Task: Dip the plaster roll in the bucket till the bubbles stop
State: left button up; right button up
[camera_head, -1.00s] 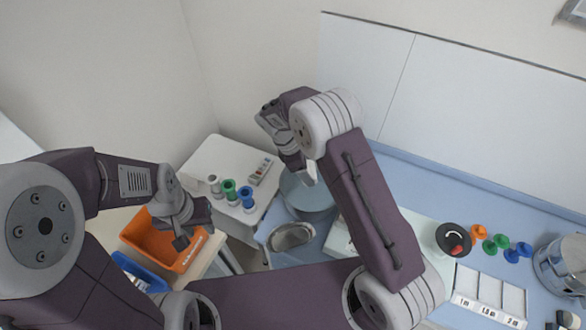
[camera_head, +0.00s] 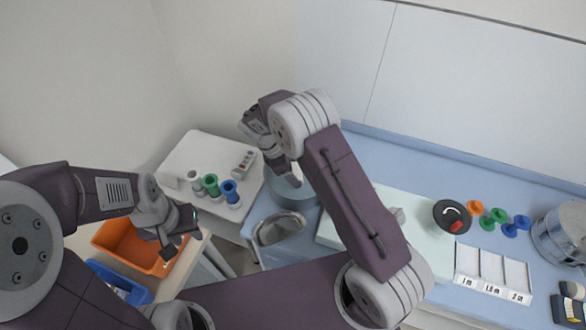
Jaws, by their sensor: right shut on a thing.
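The bucket (camera_head: 291,197) is a round grey-blue vessel left of centre on the blue worktop, partly hidden by my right arm. My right gripper (camera_head: 287,165) is above it, pointing down, and is shut on the plaster roll (camera_head: 295,175). Only a small white part of the roll shows, at the bucket's far side. I cannot tell whether it touches the water, and no bubbles can be made out. My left gripper (camera_head: 180,236) is over the orange bin, its jaws apart and empty.
An orange bin (camera_head: 112,236) and a blue bin (camera_head: 137,295) stand at the left. Several coloured-topped spools stand on a white cart (camera_head: 190,152). A metal basin (camera_head: 281,228) is in front of the bucket. A black dial (camera_head: 447,211) and labelled white strips (camera_head: 492,268) lie at the right.

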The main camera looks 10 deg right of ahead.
jog(key=shift+f+b, duration=2.05)
jog(key=shift+f, duration=1.8)
jog(key=shift+r, duration=0.1)
dwell(1.8)
notch_tip(320, 180, up, 17)
jog(key=p, duration=1.4)
